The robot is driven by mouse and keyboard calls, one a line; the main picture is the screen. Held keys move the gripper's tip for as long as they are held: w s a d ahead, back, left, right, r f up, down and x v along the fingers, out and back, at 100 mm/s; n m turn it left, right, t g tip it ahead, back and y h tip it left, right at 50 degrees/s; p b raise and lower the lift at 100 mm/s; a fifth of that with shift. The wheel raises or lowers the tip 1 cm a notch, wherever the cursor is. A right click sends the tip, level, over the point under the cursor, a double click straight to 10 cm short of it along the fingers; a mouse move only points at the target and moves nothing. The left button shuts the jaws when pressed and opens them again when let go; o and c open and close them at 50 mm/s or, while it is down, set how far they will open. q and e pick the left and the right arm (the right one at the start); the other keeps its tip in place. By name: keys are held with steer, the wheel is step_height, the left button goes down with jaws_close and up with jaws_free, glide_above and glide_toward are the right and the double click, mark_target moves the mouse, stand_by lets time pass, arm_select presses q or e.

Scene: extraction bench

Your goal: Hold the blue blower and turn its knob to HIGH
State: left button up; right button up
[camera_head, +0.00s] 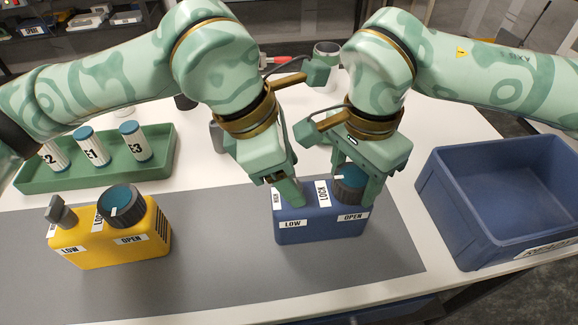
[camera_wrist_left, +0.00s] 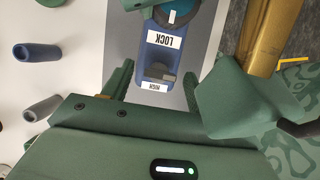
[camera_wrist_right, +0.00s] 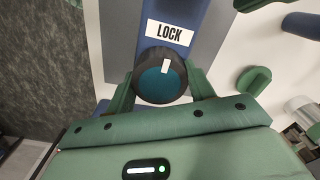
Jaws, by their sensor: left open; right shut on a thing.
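The blue blower (camera_head: 320,228) stands on the grey mat, with LOW and OPEN labels on its front. My right gripper (camera_head: 354,182) is shut on its round dark dial with a teal top (camera_wrist_right: 160,80). The dial's white mark points toward the LOCK label (camera_wrist_right: 169,33). My left gripper (camera_head: 284,190) is open over the blower's left end. In the left wrist view the small dark knob (camera_wrist_left: 160,73) lies between its fingers, beside the HIGH label (camera_wrist_left: 153,86). In the head view this knob is hidden by the left gripper.
A yellow blower (camera_head: 110,250) stands on the mat (camera_head: 220,280) at left. A green tray (camera_head: 100,172) with labelled bottles is behind it. A blue bin (camera_head: 470,240) stands at right. Loose small items lie behind my grippers. The mat between the blowers is clear.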

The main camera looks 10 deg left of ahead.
arm_select(q)
steer(key=shift+c, duration=0.4)
steer(key=c, duration=0.9)
steer(key=shift+m, duration=0.4)
steer(key=m+g, duration=0.1)
steer(key=m, duration=0.2)
steer(key=shift+w+m+g, duration=0.15)
steer(key=shift+m+g, duration=0.15)
steer(key=shift+w+d+m+g, duration=0.1)
steer(key=shift+m+g, duration=0.8)
steer(key=shift+m, duration=1.3)
steer(key=o, duration=1)
